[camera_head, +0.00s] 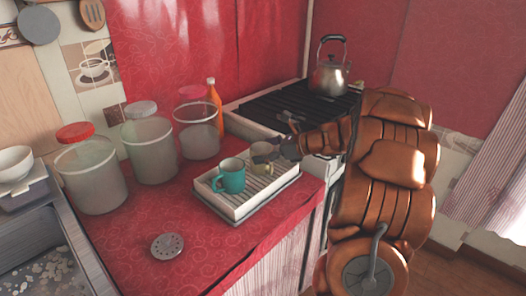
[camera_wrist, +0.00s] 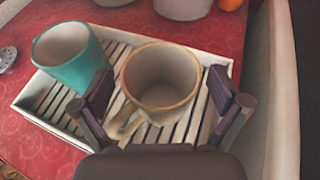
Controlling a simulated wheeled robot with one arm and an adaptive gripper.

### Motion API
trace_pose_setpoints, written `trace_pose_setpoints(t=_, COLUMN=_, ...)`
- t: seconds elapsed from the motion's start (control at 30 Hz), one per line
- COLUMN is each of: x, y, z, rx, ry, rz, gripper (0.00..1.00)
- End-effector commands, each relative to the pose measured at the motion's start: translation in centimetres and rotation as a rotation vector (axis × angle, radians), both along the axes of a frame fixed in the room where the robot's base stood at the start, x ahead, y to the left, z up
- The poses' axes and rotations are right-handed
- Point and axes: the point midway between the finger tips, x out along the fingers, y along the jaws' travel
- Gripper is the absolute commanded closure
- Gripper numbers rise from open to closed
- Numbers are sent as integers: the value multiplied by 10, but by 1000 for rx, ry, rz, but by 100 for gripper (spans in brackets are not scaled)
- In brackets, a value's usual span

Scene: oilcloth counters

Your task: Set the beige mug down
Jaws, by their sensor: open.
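The beige mug (camera_wrist: 157,80) stands upright on a slatted white tray (camera_wrist: 32,97), its handle pointing toward my gripper in the wrist view. In the head view the beige mug (camera_head: 263,154) is on the right half of the tray (camera_head: 237,216), partly hidden by my gripper (camera_head: 285,146). My gripper (camera_wrist: 167,103) is open, with one dark finger on each side of the mug and gaps visible between the fingers and its wall. A teal mug (camera_wrist: 72,57) stands on the same tray to the left; it also shows in the head view (camera_head: 230,176).
Several lidded jars (camera_head: 151,148) and an orange bottle (camera_head: 214,105) stand behind the tray. A stove (camera_head: 290,105) with a kettle (camera_head: 330,75) is at the back right. A round metal strainer (camera_head: 167,246) lies on the red counter, which is clear at front left.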

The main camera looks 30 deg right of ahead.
Motion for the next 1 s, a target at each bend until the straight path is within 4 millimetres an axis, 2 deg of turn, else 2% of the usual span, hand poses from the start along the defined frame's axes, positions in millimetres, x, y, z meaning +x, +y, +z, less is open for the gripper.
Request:
trace_pose_setpoints(t=0.17, x=0, y=-1, z=3, rx=-2, ry=0, rz=-1, gripper=2)
trace_pose_setpoints(t=0.7, x=-71, y=-52, z=40, rx=-2, ry=-2, rz=-4, gripper=2)
trace_pose_setpoints(t=1.0, x=-90, y=-63, z=49, rx=1, ry=-1, rz=0, gripper=2)
